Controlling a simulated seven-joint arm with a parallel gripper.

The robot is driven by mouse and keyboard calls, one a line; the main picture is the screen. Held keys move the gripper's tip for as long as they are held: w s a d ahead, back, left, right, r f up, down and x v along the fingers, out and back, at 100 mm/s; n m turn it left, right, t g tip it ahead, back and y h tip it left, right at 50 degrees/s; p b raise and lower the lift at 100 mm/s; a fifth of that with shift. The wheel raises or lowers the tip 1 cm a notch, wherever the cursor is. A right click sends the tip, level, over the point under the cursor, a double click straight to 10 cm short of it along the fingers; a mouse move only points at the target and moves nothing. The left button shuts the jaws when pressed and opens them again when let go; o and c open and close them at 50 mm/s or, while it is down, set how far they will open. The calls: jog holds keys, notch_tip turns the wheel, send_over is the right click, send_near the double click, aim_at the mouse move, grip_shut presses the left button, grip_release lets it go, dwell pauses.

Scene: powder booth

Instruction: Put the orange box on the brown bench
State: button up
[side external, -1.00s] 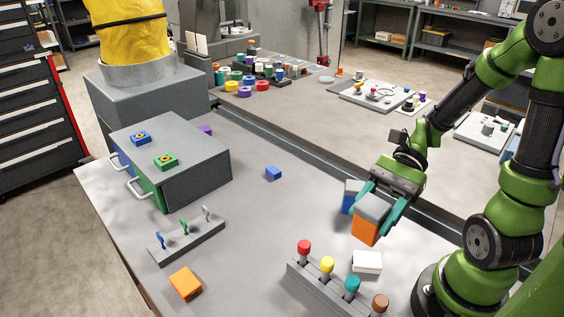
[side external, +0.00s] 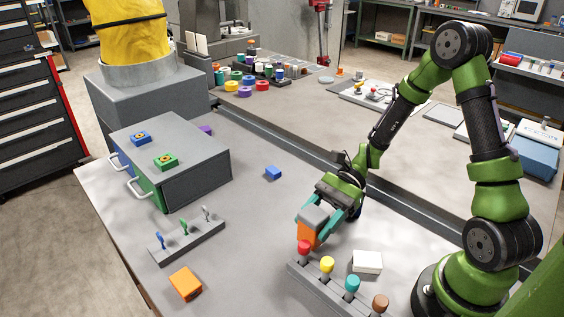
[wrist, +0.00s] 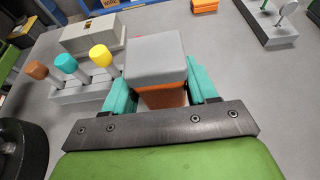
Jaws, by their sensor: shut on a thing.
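My gripper (side external: 316,226) is shut on an orange box (side external: 306,235) with a grey lid. The box is roughly upright, just behind the red-topped peg (side external: 304,247) in the side view, which covers its lower part; its exact height above the table cannot be told. In the wrist view, the lid and a strip of the orange box (wrist: 163,97) show between the two teal fingers. A grey-brown bench top (side external: 300,115) lies beyond the dark rail; no other surface looks clearly brown.
A peg rack (side external: 318,284) and a white box (side external: 367,262) stand near my gripper.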

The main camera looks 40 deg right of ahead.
jog(key=w, duration=0.3)
jog(key=w+a, duration=0.1)
jog(key=shift+w+a+f, duration=0.1)
jog(key=shift+w+f, duration=0.2)
jog(key=shift+w, duration=0.05)
jog(key=shift+f, duration=1.65)
jog(key=o, duration=1.2)
jog(key=shift+f, duration=0.15)
